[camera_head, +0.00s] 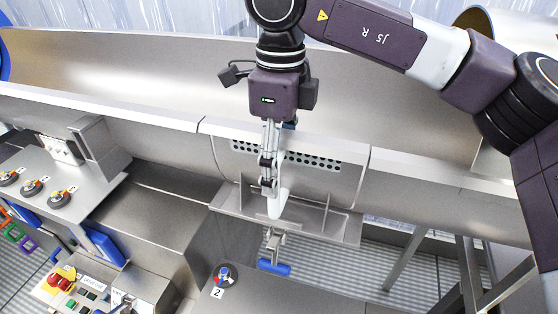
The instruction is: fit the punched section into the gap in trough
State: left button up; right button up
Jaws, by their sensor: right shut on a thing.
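The punched section (325,174) is a curved metal piece with rows of round holes near its upper edge. It lies at the gap in the long metal trough (420,170), with trough wall on its left and right. Thin dark seams show on both sides, and I cannot tell whether it is fully seated. My right gripper (273,203) comes down from above in front of the section and is shut on it; the fingers hide the exact contact. My left gripper is not in view.
A metal ledge (315,222) with upright ribs runs below the section. A blue-handled lever (274,267) hangs under it. Control panels with knobs and a red button (61,278) stand at the left. A knob marked 2 (223,275) sits in front.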

jog(key=shift+f, duration=0.1)
jog(key=o, duration=2.2)
jog(key=shift+s, duration=0.1)
jog(key=shift+o, duration=0.2)
jog(key=shift+r, duration=0.65)
jog(key=r, duration=0.5)
jog(key=r+b, duration=0.1)
jog(key=r, duration=0.3)
jog(key=shift+w+r+b, duration=0.2)
jog(key=shift+r+b, duration=0.1)
jog(key=shift+r, duration=0.75)
